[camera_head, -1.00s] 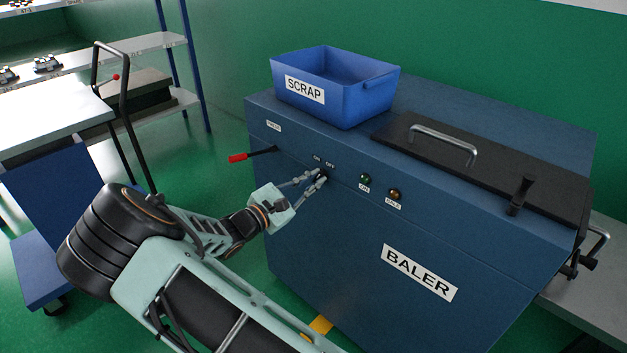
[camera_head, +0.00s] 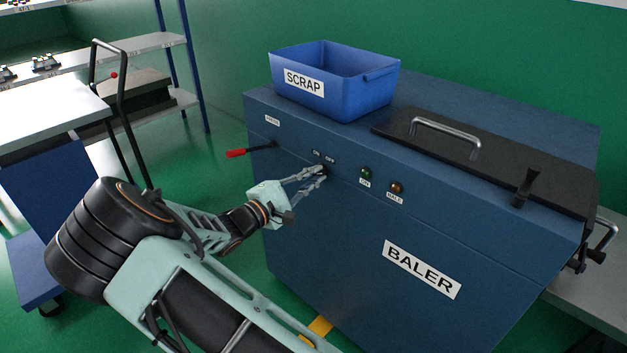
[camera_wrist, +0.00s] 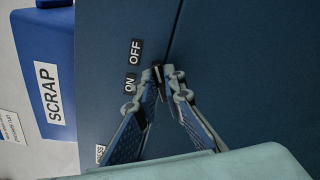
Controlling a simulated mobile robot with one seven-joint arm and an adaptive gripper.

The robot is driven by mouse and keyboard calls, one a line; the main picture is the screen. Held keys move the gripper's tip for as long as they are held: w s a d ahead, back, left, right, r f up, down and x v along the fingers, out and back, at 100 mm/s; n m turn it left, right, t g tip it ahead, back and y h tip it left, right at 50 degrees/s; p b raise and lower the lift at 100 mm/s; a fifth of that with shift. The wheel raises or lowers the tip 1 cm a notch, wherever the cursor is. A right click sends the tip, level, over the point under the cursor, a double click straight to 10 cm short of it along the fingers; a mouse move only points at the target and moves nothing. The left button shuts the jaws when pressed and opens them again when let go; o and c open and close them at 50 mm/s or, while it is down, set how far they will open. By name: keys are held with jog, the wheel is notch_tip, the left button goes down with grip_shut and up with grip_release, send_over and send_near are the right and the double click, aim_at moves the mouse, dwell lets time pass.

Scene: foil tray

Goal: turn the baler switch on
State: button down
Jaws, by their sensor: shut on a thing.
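The baler (camera_head: 360,240) is a large dark blue box with a "BALER" label on its front. Its small black switch (camera_wrist: 158,74) sits beside the ON and OFF labels (camera_wrist: 132,66) on the front panel. My gripper (camera_head: 324,175) is at the switch, with its fingers pointing at the panel. In the wrist view my gripper (camera_wrist: 164,88) has a fingertip on either side of the black knob and is shut on it. The fingers partly hide the switch in the head view, and I cannot tell its exact angle.
A green lamp (camera_head: 367,173) and an amber lamp (camera_head: 396,187) are right of the switch. A red-handled lever (camera_head: 237,153) sticks out to the left. A blue scrap bin (camera_head: 350,95) and a black lid (camera_head: 480,165) are on top of the baler.

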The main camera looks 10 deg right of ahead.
jog(key=shift+f+m+b, duration=0.15)
jog(key=shift+m+b, duration=0.8)
jog(key=shift+m, duration=0.45)
jog(key=shift+f+m+b, duration=0.1)
jog(key=shift+m+b, duration=0.8)
jog(key=shift+m, duration=0.5)
jog(key=c, duration=2)
grip_release()
jog(key=shift+r, duration=0.1)
jog(key=v, duration=1.2)
